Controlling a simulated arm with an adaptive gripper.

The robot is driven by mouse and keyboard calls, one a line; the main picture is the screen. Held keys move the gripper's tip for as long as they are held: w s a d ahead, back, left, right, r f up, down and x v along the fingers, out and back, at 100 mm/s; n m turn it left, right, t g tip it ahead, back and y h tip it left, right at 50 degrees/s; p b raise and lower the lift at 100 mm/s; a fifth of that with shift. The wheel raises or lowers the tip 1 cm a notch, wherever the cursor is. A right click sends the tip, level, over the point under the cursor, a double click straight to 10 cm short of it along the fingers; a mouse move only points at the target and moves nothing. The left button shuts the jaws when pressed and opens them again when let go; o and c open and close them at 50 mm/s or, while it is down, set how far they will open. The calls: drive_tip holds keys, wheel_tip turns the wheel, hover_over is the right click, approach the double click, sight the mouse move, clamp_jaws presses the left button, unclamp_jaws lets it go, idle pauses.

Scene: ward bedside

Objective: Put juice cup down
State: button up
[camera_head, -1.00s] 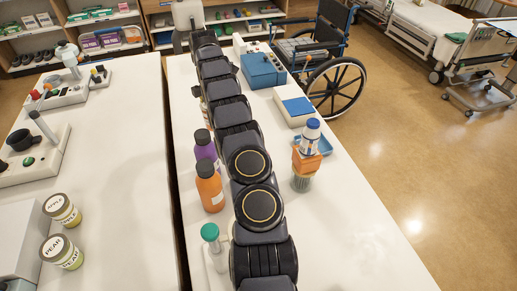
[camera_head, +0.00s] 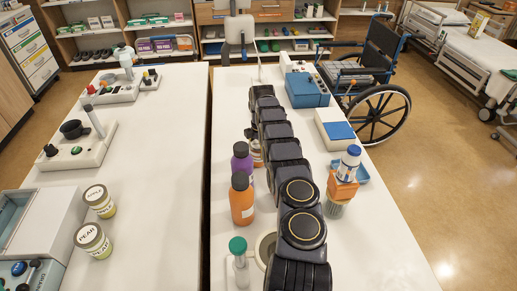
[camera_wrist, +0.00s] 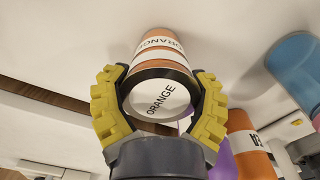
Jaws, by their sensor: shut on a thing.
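The juice cup (camera_wrist: 160,58) is orange with white bands, and its round pale end reads ORANGE in the wrist view. My gripper (camera_wrist: 160,88) has yellow ribbed fingers closed around the cup from both sides. A pale surface lies beyond the cup; I cannot tell whether the cup touches it. In the head view my arm covers the gripper and most or all of the cup. Two similar cups, one apple (camera_head: 99,202) and one pear (camera_head: 93,241), stand on the left table (camera_head: 150,180).
An orange bottle (camera_head: 242,203) and a purple bottle (camera_head: 242,160) stand close left of my arm. A green-capped bottle (camera_head: 239,262) is nearer. Right of the arm are a blue-capped bottle (camera_head: 350,165) and a blue device (camera_head: 307,89). The left table's middle is clear.

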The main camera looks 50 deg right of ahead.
drive_tip(key=o, duration=1.2)
drive_tip(key=shift+f, duration=0.1)
